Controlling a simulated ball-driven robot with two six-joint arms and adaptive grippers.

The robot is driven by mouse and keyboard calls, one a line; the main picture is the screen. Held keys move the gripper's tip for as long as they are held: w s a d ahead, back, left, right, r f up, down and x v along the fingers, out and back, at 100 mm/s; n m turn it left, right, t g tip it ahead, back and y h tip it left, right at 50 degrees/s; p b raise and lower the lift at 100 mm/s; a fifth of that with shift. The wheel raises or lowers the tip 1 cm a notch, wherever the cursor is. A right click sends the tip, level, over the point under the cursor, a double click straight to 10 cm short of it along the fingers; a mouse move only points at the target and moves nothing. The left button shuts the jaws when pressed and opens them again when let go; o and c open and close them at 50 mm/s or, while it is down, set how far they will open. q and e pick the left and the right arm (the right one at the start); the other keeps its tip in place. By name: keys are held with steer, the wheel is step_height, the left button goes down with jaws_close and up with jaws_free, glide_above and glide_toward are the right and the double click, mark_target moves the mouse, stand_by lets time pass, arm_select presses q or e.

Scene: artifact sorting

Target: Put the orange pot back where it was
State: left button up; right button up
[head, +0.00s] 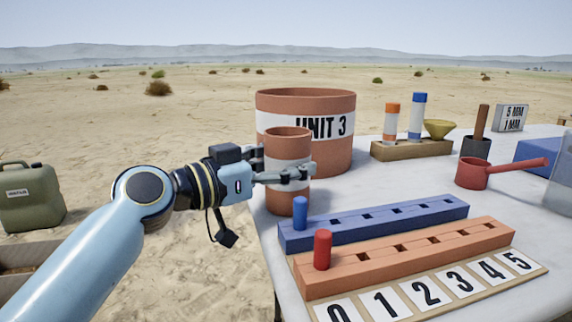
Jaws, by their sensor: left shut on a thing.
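The orange pot (288,147) is a small terracotta cylinder with a pale band, upright near the table's left edge. My left gripper (297,174) is shut on it at mid-height, coming in from the left. Whether the pot's base touches the table is hard to tell. A large terracotta pot marked "UNIT 3" (330,102) stands just behind it. My right gripper is not in view.
A blue peg rail (400,222) and an orange peg rail (430,252) lie in front, with a number strip (408,300) before them. A red ladle pot (472,174) and a wooden rack (410,150) stand to the right. White tabletop (375,185) is bare between.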

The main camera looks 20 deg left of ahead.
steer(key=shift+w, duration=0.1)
arm_select(q)
steer(key=shift+f, duration=0.1)
steer(key=o, duration=1.8)
steer(key=shift+c, duration=0.2)
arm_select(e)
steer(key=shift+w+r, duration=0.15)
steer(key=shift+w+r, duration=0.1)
